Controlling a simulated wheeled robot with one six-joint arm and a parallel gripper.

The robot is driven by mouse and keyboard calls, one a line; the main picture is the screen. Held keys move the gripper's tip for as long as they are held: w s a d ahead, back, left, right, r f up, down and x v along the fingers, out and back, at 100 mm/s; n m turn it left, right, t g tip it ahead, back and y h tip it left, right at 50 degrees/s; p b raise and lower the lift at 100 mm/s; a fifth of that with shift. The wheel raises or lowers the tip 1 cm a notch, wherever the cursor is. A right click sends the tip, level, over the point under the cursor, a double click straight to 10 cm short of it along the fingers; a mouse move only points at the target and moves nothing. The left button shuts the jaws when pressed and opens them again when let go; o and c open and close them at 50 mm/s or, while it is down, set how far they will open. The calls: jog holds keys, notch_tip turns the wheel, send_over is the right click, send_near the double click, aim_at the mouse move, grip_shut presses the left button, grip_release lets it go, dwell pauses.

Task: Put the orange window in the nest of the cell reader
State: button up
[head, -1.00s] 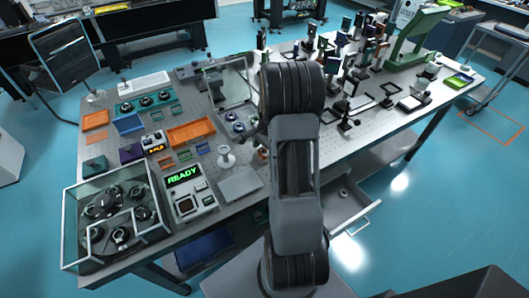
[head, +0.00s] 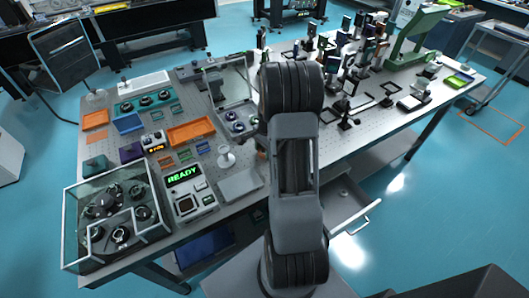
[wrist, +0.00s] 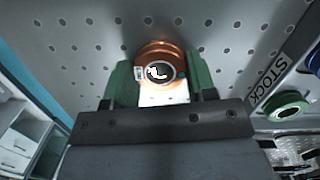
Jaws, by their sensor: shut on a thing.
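My gripper (wrist: 160,75) is shut on the orange window (wrist: 158,49), a round copper-orange ring with a dark inner rim and a bright centre. The ring sits between the two green fingers, above a perforated metal table top. In the head view my own arm hides the gripper and the window. The cell reader (head: 186,205) stands at the front edge of the table, left of my arm, with a lit green READY display (head: 184,175). A dark square shows on its top face; I cannot make out the nest clearly.
A glass-walled case (head: 153,232) with round dark parts stands left of the reader. A grey plate (head: 240,185) and a white pedestal (head: 226,158) are to its right. A STOCK tray (wrist: 284,72) with a green ring (wrist: 290,108) shows in the wrist view. Optic posts crowd the far right.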

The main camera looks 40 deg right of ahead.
aim_at(264, 152)
jog(key=shift+r, duration=0.55)
jog(key=r, duration=0.2)
jog(key=b, duration=0.1)
jog(key=shift+s+a+r, duration=0.1)
jog(key=shift+s+r, duration=0.15)
jog(key=shift+r, duration=0.15)
jog(key=s+a+r+b, duration=0.1)
jog(key=s+a+r, duration=0.4)
jog(key=s+r, duration=0.4)
jog(key=shift+s, duration=1.8)
jog(key=shift+d, duration=0.1)
